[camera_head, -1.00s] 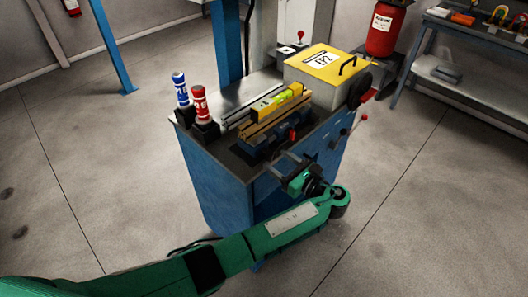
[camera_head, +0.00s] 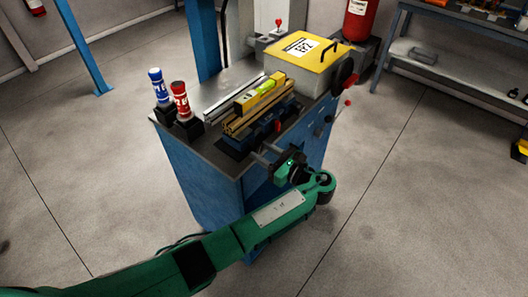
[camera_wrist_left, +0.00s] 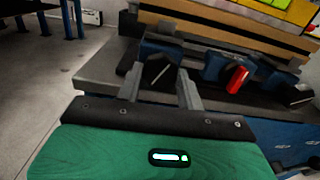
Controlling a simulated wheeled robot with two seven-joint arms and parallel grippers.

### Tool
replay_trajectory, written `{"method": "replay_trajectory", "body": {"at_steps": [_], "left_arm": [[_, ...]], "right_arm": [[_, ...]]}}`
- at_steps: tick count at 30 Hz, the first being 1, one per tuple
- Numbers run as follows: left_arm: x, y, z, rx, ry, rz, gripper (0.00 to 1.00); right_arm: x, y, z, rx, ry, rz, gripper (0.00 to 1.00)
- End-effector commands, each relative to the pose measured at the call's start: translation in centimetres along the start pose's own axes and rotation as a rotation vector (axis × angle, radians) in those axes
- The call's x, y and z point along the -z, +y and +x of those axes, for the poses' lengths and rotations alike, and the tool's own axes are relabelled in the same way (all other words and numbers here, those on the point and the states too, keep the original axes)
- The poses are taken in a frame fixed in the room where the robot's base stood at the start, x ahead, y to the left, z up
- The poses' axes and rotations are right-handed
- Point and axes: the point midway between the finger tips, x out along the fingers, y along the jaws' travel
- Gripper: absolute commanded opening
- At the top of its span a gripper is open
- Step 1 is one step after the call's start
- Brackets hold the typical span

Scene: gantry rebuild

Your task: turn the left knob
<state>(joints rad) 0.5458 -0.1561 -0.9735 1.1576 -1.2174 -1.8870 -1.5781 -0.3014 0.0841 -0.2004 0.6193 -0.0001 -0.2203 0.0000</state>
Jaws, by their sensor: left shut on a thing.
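The left knob (camera_wrist_left: 160,72) is a dark, angular knob on the front of the blue clamp base, seen in the left wrist view between my left fingers (camera_wrist_left: 162,92). My left gripper is shut on it. In the head view my left gripper (camera_head: 267,162) is at the front side of the blue cabinet (camera_head: 205,188), and the knob is hard to make out there. To the right in the wrist view are a red handle (camera_wrist_left: 237,79) and another dark knob (camera_wrist_left: 297,95). My right gripper is not in view.
On the cabinet top are a blue bottle (camera_head: 157,87), a red bottle (camera_head: 180,100), a yellow level (camera_head: 260,95) on wooden bars and a yellow-lidded box (camera_head: 303,50). A red-tipped lever (camera_head: 347,103) sticks out at right.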

Motion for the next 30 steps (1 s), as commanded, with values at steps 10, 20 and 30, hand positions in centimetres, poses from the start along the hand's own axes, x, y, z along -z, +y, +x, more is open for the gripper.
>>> {"method": "replay_trajectory", "body": {"at_steps": [10,20,30], "left_arm": [[0.04,-0.06,0.03,-0.001,0.000,-0.280,0.15],[-0.04,-0.08,0.05,-0.001,-0.001,-0.352,0.15],[-0.04,-0.08,0.05,-0.001,-0.001,-0.350,0.59]], "right_arm": [[0.09,-0.15,-0.08,0.002,0.001,0.001,0.36],[0.31,-0.73,-0.02,0.008,0.004,0.004,0.36],[0.34,-0.60,-0.02,0.006,0.004,0.003,0.36]]}}
